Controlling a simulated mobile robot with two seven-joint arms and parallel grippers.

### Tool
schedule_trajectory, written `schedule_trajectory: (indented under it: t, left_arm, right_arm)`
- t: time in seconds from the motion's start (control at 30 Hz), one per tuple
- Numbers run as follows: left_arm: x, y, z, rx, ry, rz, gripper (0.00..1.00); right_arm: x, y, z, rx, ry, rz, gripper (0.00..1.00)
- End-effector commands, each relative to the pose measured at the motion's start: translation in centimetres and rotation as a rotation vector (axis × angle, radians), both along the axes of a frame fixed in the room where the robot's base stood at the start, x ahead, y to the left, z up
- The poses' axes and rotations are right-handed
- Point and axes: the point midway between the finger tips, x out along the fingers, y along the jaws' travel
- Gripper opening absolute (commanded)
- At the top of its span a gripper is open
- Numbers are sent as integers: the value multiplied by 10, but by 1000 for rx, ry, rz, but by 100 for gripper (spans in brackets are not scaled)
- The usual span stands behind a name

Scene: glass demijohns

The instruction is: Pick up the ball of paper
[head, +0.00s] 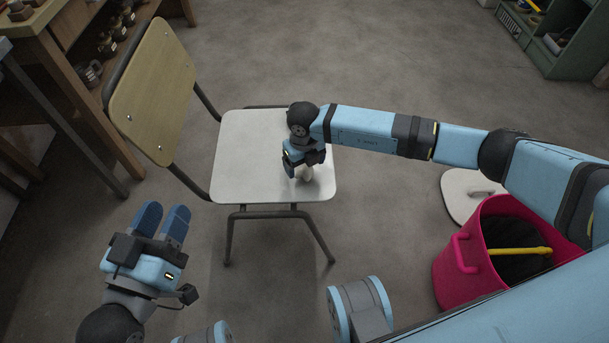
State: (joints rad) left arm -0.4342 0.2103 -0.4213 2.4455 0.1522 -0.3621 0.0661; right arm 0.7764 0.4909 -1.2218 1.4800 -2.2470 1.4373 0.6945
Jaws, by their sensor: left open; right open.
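A small pale lump, which looks like the ball of paper (306,174), sits on the white seat of a chair (245,160), near its right side. My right gripper (303,166) is right over it, pointing down at the seat, and hides part of it. The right jaws are open; I cannot tell whether the fingers are around the lump or touching it. My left gripper (163,215) is open and empty at the lower left, over the floor and away from the chair.
The chair's wooden backrest (153,90) rises on the left side of the seat. A wooden shelf unit (75,60) stands at the upper left. A pink tub (463,276) and a pale lid (462,205) are at the right. A green cabinet (555,62) is at the upper right. Open floor lies behind the chair.

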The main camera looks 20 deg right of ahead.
Motion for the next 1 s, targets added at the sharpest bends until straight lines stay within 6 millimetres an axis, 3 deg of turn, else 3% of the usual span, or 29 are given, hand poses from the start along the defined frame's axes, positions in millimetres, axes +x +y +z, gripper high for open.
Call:
schedule_trajectory:
  t: [0.17,0.3,0.6,0.83,1.0]
  left_arm:
    - [0,-2,-28,35,61,-22,43]
    - [0,-2,-37,54,95,-35,43]
    - [-1,-3,-38,60,107,-40,43]
    - [-1,-3,-39,60,107,-40,43]
    - [-1,-3,-39,60,108,-39,43]
  right_arm:
    - [-1,0,-32,0,2,1,83]
    - [-1,0,-46,0,0,1,83]
    - [-1,0,-49,1,0,1,83]
    - [-1,0,-49,1,0,1,31]
    - [-1,0,-49,1,0,1,30]
